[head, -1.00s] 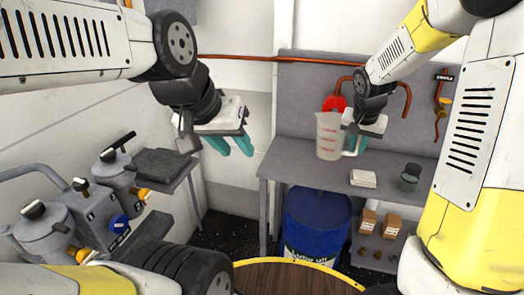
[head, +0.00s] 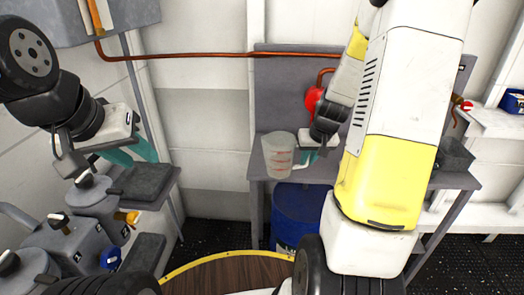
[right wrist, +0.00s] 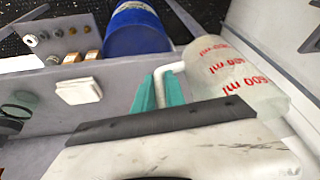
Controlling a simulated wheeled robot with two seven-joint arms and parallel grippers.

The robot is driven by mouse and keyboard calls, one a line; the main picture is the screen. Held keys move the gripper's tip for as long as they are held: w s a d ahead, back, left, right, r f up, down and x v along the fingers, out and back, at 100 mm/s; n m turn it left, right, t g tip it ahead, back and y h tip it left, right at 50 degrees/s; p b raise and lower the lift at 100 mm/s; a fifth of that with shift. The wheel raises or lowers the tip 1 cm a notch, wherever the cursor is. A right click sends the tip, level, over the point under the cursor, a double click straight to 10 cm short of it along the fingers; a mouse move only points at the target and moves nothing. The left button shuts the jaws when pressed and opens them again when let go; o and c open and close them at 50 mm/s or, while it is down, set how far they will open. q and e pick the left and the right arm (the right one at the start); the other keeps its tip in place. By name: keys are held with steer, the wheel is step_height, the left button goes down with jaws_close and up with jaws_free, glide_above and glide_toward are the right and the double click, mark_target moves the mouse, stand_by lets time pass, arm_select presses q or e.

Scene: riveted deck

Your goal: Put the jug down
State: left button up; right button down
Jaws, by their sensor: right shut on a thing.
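The jug (head: 279,155) is clear plastic with red markings. In the head view it is near the front left part of the grey workbench (head: 258,170), held roughly upright. My right gripper (head: 308,158) is shut on its handle. In the right wrist view the jug (right wrist: 235,80) shows red "ml" lettering, and its white handle runs to the teal fingers of my right gripper (right wrist: 160,92). Whether the jug's base touches anything cannot be told. My left gripper (head: 142,152) is at the left, away from the jug, with its teal fingers apart and nothing seen between them.
A blue drum (head: 296,215) stands under the bench. A round wooden top with a yellow rim (head: 225,254) is in front. Grey machinery (head: 90,205) stands at the left. In the wrist view a white block (right wrist: 78,91) and a green-rimmed container (right wrist: 18,112) are on the bench.

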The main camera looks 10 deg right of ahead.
steer(key=shift+w+d+f, duration=0.2)
steer(key=shift+w+f, duration=0.7)
steer(key=shift+w, duration=1.6)
steer(key=shift+w+d+f, duration=0.15)
steer(key=shift+w+f, duration=0.8)
steer(key=shift+w, duration=1.6)
steer(key=shift+w+d+f, duration=0.2)
steer(key=shift+w+f, duration=0.7)
steer(key=shift+w, duration=1.6)
steer(key=shift+f, duration=0.1)
steer(key=c, duration=1.4)
jaws_free()
steer(key=shift+o, duration=0.2)
